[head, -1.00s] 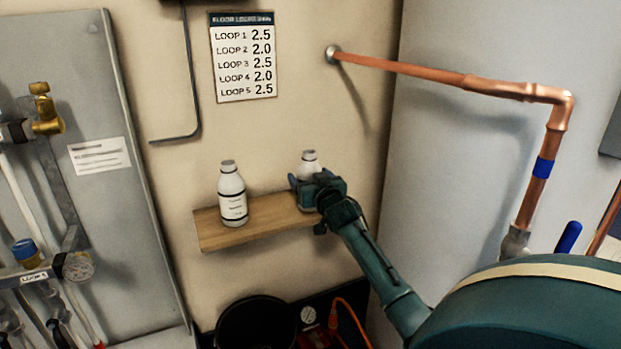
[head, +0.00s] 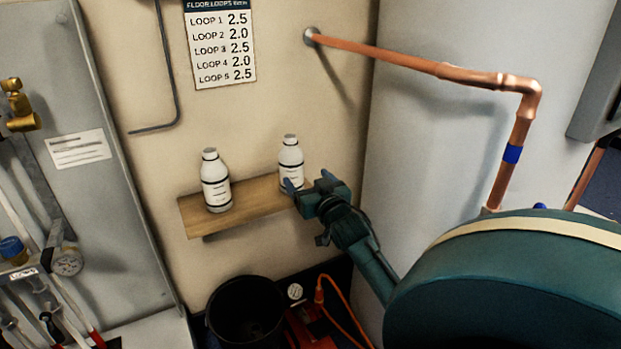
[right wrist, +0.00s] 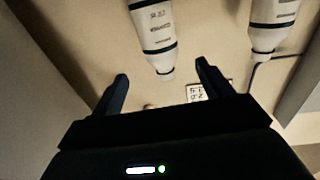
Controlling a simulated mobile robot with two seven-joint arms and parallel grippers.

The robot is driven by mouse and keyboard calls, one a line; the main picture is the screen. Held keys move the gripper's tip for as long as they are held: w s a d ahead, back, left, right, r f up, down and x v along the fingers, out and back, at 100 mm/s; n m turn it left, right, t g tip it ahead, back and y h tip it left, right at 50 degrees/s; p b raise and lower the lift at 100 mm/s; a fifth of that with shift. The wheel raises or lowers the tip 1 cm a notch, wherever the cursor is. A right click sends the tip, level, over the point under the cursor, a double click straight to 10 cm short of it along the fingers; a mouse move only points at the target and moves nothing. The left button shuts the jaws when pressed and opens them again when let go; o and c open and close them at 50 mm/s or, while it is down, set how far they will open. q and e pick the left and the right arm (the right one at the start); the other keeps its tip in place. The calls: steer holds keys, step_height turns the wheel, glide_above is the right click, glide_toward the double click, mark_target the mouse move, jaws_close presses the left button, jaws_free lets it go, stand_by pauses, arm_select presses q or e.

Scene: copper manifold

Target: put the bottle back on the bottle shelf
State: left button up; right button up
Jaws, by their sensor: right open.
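Two white bottles with dark bands stand upright on the wooden bottle shelf (head: 254,194) on the wall. The left bottle (head: 216,184) is near the shelf's left end. The right bottle (head: 291,158) is near its right end, its lower part partly hidden by my gripper. My right gripper (head: 308,188) is open and empty just in front of the right bottle. The right wrist view, upside down, shows the right bottle (right wrist: 152,30) beyond the open fingers (right wrist: 162,74), and the left bottle (right wrist: 272,25) off to the right. My left gripper is not in view.
A copper pipe (head: 420,66) runs from the wall above and right of the shelf. A black bucket (head: 246,312) and an orange hose (head: 340,312) are below. A grey panel with valves (head: 75,110) stands left. Shelf space between the bottles is clear.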

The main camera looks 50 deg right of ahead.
steer(key=s+a+f+n+y, duration=0.2)
steer(key=s+a+n+y, duration=0.1)
steer(key=a, duration=0.5)
steer(key=s+a+f+n+t+y, duration=0.1)
steer(key=s+a+n+y, duration=0.15)
steer(key=a, duration=0.65)
steer(key=s+a+f+n+y, duration=0.2)
steer(key=s+a+n+y, duration=0.15)
steer(key=a, duration=0.45)
steer(key=s+a+r+n+y, duration=0.1)
steer(key=s+a+r+y, duration=0.1)
steer(key=s+a, duration=0.3)
steer(key=s+a+r+n+y, duration=0.1)
steer(key=s+a+y, duration=0.3)
steer(key=a, duration=0.5)
steer(key=shift+s+a+r+n, duration=0.3)
steer(key=shift+s+r+n, duration=0.15)
steer(key=shift+s, duration=0.2)
steer(key=shift+s+f, duration=0.1)
